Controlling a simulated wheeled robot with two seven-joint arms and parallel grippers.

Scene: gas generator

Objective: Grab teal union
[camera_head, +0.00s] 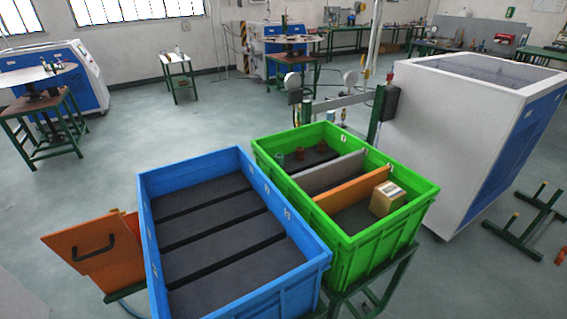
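A small teal piece (280,160), which looks like the teal union, sits at the far left corner of the green crate (400,236). It is partly hidden by the crate's left wall. Rust-brown pieces (299,151) stand beside it to the right, in the same far compartment. Neither of my grippers shows in the head view.
A grey divider (330,172) and an orange divider (350,188) split the green crate. A cardboard box (387,199) is in its near compartment. The blue crate (325,258) beside it looks empty.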

